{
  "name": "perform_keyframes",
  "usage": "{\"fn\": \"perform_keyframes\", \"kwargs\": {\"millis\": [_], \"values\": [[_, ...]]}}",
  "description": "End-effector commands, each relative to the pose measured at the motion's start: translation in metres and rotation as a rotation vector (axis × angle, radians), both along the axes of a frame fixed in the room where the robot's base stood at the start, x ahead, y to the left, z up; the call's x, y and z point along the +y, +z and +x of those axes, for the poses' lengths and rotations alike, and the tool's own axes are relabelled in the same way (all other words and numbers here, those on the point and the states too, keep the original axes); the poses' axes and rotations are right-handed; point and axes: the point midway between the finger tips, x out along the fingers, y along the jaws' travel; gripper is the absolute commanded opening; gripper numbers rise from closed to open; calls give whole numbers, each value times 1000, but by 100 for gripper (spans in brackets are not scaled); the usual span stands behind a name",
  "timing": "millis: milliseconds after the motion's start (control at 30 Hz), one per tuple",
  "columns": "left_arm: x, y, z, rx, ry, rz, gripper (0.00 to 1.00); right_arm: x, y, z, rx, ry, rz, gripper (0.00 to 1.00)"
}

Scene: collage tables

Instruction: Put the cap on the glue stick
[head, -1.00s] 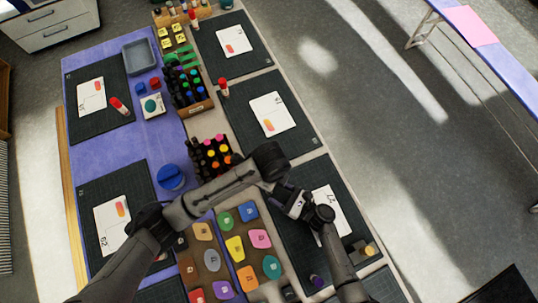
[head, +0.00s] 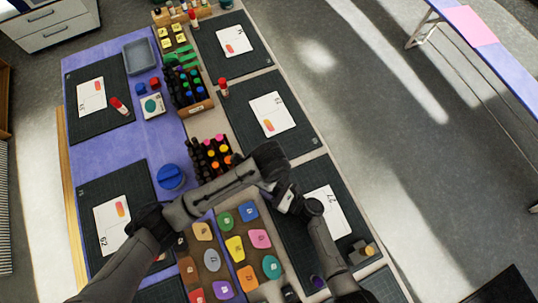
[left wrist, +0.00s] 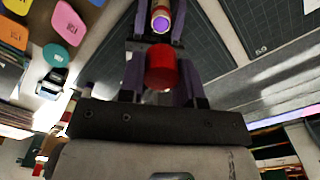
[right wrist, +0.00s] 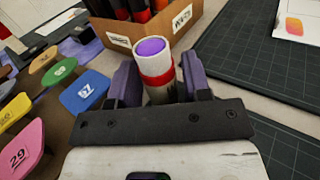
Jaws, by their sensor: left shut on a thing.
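The red cap (left wrist: 162,68) is between the fingers of my left gripper (left wrist: 162,84), which is shut on it. The glue stick (right wrist: 155,70) is a white tube with a red band and an exposed purple top. My right gripper (right wrist: 159,82) is shut around it, with the purple top above the fingers. In the left wrist view, the glue stick (left wrist: 161,18) and my right gripper's fingers are beyond the cap, with a visible gap between. In the head view, both grippers meet over the near-right mat, and the arms largely hide the cap and stick.
A cardboard holder of markers (head: 212,154) stands close behind the grippers. Several coloured number tiles (head: 236,249) lie to the left on a board. A dark cutting mat (head: 285,235) with a white card (head: 335,212) lies below. Another red-and-white glue stick (head: 222,87) stands farther back.

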Motion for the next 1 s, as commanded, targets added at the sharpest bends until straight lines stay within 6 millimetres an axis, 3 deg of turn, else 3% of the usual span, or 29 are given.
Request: {"fn": "perform_keyframes", "kwargs": {"millis": [433, 667, 1000], "values": [[0, 0, 0, 0, 0, 0, 10, 0, 0, 0, 0, 0, 0, 1], [0, -1, 0, 0, 0, 0, 10, 0, 0, 0, 0, 0, 0, 0], [1, -42, 0, 1, 1, 3, 10, 0, 0, 0, 0, 0, 0, 0]]}}
